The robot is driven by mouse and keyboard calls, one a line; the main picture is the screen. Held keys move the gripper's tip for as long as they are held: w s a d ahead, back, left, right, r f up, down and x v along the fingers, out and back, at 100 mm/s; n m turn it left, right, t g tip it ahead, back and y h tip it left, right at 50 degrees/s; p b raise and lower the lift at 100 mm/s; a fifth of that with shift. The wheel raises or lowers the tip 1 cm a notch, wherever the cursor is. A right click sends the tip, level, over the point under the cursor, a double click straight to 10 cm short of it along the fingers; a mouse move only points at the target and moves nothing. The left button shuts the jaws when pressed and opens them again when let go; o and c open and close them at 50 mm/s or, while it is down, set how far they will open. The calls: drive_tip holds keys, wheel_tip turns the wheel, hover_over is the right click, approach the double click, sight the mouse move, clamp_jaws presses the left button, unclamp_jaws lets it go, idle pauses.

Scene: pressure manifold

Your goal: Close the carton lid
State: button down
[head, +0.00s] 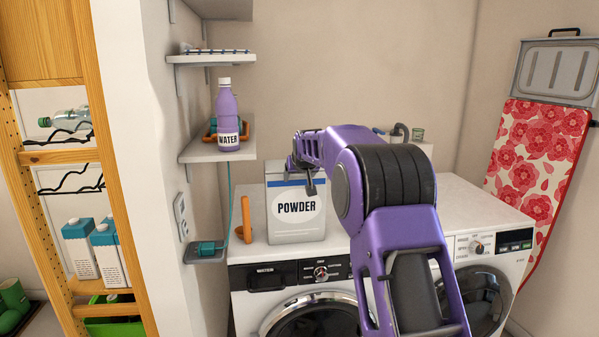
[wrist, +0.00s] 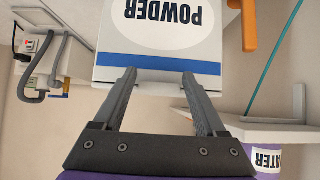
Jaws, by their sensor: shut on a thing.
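The carton is a light grey box (head: 296,225) with a blue stripe and the word POWDER, upright on top of the left washing machine. In the wrist view the carton (wrist: 160,45) appears upside down, with its top edge between my fingers. My gripper (head: 301,178) is at the upper front of the carton. In the wrist view my gripper (wrist: 158,76) has its fingers apart, with the pale carton lid (wrist: 150,88) between them. The lid's exact angle is hard to tell, as my arm and fingers cover part of it.
A purple WATER bottle (head: 228,120) stands on a wall shelf (head: 205,152) left of the carton. An orange handle-like object (head: 244,222) is close beside the carton. A second washer (head: 490,290) stands to the right; its top is mostly clear.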

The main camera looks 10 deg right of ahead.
unclamp_jaws()
drive_tip(key=shift+w+f, duration=0.1)
drive_tip(key=shift+f, duration=0.15)
drive_tip(key=shift+r, duration=0.1)
drive_tip(key=shift+s+r, duration=0.2)
drive_tip(key=shift+s, duration=0.05)
drive_tip(key=v, duration=1.6)
drive_tip(key=shift+s+r, duration=0.2)
drive_tip(key=shift+s, duration=0.1)
